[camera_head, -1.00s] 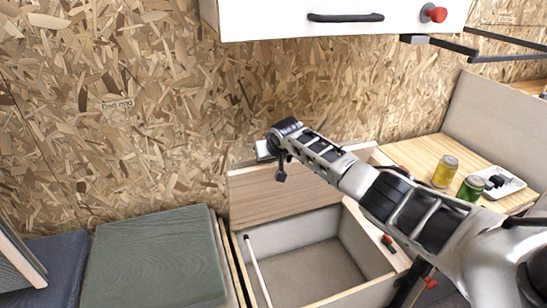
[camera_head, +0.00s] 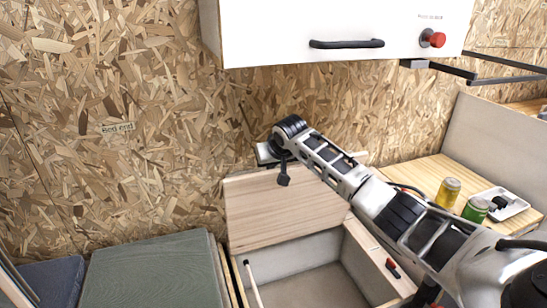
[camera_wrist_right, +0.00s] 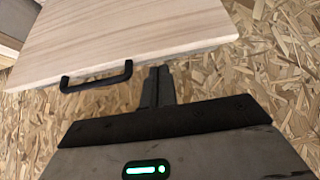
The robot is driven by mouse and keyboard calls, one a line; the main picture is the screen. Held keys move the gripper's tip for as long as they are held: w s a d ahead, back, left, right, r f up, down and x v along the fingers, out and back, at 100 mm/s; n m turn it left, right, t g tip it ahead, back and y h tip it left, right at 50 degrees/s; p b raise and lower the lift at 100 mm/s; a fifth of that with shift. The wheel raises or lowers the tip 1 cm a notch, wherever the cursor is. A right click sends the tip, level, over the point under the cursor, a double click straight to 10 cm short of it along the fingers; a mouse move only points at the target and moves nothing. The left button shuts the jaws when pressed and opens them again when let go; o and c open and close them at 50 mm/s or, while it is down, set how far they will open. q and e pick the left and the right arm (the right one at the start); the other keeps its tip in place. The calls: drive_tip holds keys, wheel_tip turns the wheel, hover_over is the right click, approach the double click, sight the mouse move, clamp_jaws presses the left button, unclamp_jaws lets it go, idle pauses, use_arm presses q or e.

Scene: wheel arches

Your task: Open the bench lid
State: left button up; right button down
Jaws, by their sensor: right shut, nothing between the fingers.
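The bench lid (camera_head: 285,208) is a pale wood panel, raised and leaning up toward the chipboard wall at the back of the open bench box (camera_head: 315,280). My right gripper (camera_head: 266,153) is at the lid's upper edge in the head view. In the right wrist view my right gripper (camera_wrist_right: 158,84) is shut and empty, its fingertips close to the lid's edge (camera_wrist_right: 140,45). The lid's black handle (camera_wrist_right: 97,77) is to the left of the fingers, apart from them. My left gripper is not in view.
A white overhead cabinet (camera_head: 345,25) hangs above my right arm. A green cushion (camera_head: 150,270) lies left of the box. On the right, a wooden top (camera_head: 425,168) holds a yellow can (camera_head: 447,193), a green can (camera_head: 475,209) and a white tray (camera_head: 512,203).

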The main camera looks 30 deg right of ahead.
drive_tip(key=s+a+f+n+t+y, duration=0.1)
drive_tip(key=s+a+f+n+y, duration=0.3)
drive_tip(key=s+a+f, duration=1.5)
drive_tip(key=s+a+n, duration=0.1)
drive_tip(key=s+a, duration=0.2)
drive_tip(key=s, duration=0.1)
drive_tip(key=shift+a+f+y, duration=0.25)
drive_tip(key=shift+y, duration=0.05)
drive_tip(key=c, duration=2.1)
unclamp_jaws()
drive_tip(key=shift+t, duration=0.8)
drive_tip(key=s+a, duration=0.1)
drive_tip(key=s, duration=0.6)
drive_tip(key=s+a, duration=0.1)
drive_tip(key=s, duration=0.3)
drive_tip(key=shift+a+r, duration=0.35)
drive_tip(key=shift+c, duration=0.2)
drive_tip(key=o, duration=0.4)
drive_tip(key=shift+s+r, duration=0.15)
drive_tip(key=shift+s, duration=0.2)
drive_tip(key=shift+w+a+n, duration=0.1)
drive_tip(key=shift+a+n, duration=0.05)
drive_tip(key=shift+n, duration=0.15)
